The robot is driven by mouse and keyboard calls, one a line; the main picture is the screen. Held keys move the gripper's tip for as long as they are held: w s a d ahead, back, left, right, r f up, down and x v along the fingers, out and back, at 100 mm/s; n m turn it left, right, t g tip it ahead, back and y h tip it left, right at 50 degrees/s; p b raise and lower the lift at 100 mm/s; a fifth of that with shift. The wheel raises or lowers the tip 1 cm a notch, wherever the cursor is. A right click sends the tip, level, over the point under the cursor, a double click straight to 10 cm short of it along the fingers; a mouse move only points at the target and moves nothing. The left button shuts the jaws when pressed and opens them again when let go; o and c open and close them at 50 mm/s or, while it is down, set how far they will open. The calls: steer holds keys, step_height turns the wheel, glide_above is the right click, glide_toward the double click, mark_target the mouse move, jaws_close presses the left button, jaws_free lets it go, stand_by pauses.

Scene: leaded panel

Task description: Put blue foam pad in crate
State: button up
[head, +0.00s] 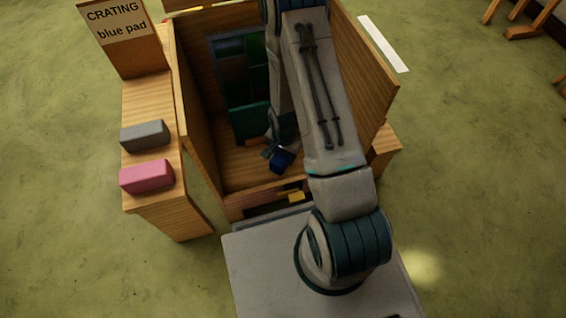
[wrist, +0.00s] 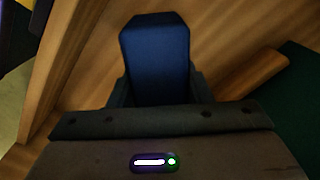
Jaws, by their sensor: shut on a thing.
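The blue foam pad (wrist: 155,55) is a dark blue block that fills the middle of the wrist view, with my gripper (wrist: 158,88) shut on it. In the head view the blue pad (head: 282,160) and my gripper (head: 272,150) are down inside the wooden crate (head: 203,140), over its floor near the front. The crate is open at the top with high side walls. Whether the pad touches the crate floor cannot be told. My arm hides much of the crate's right inside.
A side shelf (head: 135,105) left of the crate holds a grey pad (head: 145,135) and a pink pad (head: 147,177). A sign (head: 116,20) reads "CRATING blue pad". A leaded panel (head: 238,70) in blue and green stands inside the crate, behind a green block (head: 250,122).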

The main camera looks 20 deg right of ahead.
step_height(320, 180, down, 4)
steer(key=shift+f+b, duration=0.1)
steer(key=shift+b, duration=0.85)
steer(key=shift+r, duration=0.2)
steer(key=shift+f, duration=0.15)
steer(key=o, duration=1)
steer(key=shift+c, duration=0.2)
step_height(320, 180, up, 12)
steer(key=p, duration=0.5)
steer(key=shift+p, duration=0.3)
